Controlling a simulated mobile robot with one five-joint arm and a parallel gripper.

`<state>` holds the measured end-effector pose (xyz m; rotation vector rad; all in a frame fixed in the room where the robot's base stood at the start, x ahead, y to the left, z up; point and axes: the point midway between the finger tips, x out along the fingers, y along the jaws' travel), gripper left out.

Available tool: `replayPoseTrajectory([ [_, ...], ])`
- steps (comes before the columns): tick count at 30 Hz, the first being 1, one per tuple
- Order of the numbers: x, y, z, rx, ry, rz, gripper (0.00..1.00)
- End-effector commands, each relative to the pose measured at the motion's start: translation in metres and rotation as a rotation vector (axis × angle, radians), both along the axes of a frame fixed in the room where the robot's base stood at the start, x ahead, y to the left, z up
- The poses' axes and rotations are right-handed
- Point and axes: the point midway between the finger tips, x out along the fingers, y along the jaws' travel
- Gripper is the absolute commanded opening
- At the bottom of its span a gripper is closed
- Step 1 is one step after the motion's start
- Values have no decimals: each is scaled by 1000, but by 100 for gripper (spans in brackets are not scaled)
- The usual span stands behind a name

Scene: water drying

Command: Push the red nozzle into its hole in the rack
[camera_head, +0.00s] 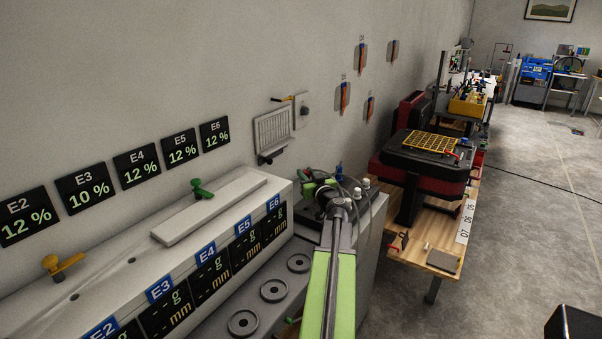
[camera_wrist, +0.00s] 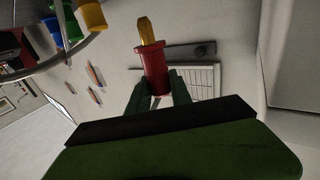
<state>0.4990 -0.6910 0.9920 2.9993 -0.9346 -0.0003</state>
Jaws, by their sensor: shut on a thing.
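The red nozzle (camera_wrist: 153,68), with a brass-coloured tip, is between the two green fingers of my gripper (camera_wrist: 156,94) in the wrist view. The gripper is shut on it, and the tip points away from the gripper. In the head view my gripper (camera_head: 318,187) is at the far end of my arm, above a grey bench unit; the red nozzle cannot be made out there. Blue, green and yellow pieces (camera_wrist: 91,14) show at the upper left of the wrist view, beside a curved metal rim. The rack's hole for the red nozzle cannot be made out.
A long white unit (camera_head: 170,255) with labelled displays stands along the wall at left. A wall vent (camera_head: 273,131) is behind my gripper. A wooden table (camera_head: 440,235) with a red and black machine (camera_head: 425,160) is at right. Open floor (camera_head: 535,220) lies beyond it.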

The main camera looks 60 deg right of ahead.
Motion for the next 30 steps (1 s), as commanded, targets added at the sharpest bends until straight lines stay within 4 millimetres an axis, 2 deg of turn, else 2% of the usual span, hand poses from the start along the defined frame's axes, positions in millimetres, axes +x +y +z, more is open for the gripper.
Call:
replayPoseTrajectory([
  [7,-1,0,0,0,0,0,0],
  [11,-1,0,-6,0,0,0,0],
  [24,-1,0,-52,0,0,0,0],
  [30,-1,0,-59,0,0,0,0],
])
